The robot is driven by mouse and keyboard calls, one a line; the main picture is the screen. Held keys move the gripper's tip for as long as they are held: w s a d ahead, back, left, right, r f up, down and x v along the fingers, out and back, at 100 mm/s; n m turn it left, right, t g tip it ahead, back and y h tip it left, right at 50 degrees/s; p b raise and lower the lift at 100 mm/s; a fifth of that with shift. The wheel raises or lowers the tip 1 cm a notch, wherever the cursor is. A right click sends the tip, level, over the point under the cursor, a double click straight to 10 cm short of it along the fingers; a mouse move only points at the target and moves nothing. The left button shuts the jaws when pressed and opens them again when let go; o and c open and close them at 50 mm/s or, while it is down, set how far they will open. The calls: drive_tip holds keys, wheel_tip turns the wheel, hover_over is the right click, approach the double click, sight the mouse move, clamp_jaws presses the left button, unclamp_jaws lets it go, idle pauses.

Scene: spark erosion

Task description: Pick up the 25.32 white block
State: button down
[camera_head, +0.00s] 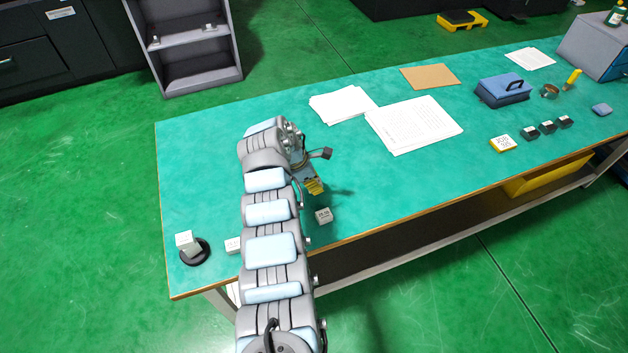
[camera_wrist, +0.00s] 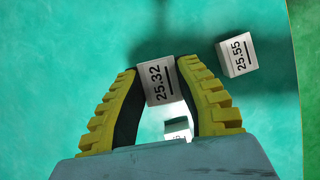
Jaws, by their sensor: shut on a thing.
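The white 25.32 block (camera_wrist: 157,84) sits between the two yellow-and-black fingers of my gripper (camera_wrist: 158,68) in the wrist view, its label facing the camera. The fingers are shut on its sides. In the head view my gripper (camera_head: 315,187) is over the green table near its front edge, and the held block cannot be made out there. The 25.55 block (camera_wrist: 236,56) is apart from the right fingertip. A white block (camera_head: 324,215) in the head view is just below my gripper; its label is too small to read.
On the green table (camera_head: 200,150), another white block (camera_head: 233,245) is partly hidden by my arm. Papers (camera_head: 415,124) lie behind. A small pale piece (camera_wrist: 178,128) shows between the fingers.

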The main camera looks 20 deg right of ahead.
drive_tip(key=shift+s+a+r+p, duration=0.15)
drive_tip(key=shift+s+r+p, duration=0.15)
drive_tip(key=shift+s+r, duration=0.35)
drive_tip(key=shift+s+a+r+p, duration=0.1)
drive_tip(key=shift+s+r+p, duration=0.2)
drive_tip(key=shift+r, duration=0.5)
drive_tip(key=s+a+r+p, duration=0.3)
drive_tip(key=s+r+p, duration=0.3)
drive_tip(key=s+p, duration=0.4)
drive_tip(key=p, duration=0.3)
drive_tip(key=shift+s, duration=0.25)
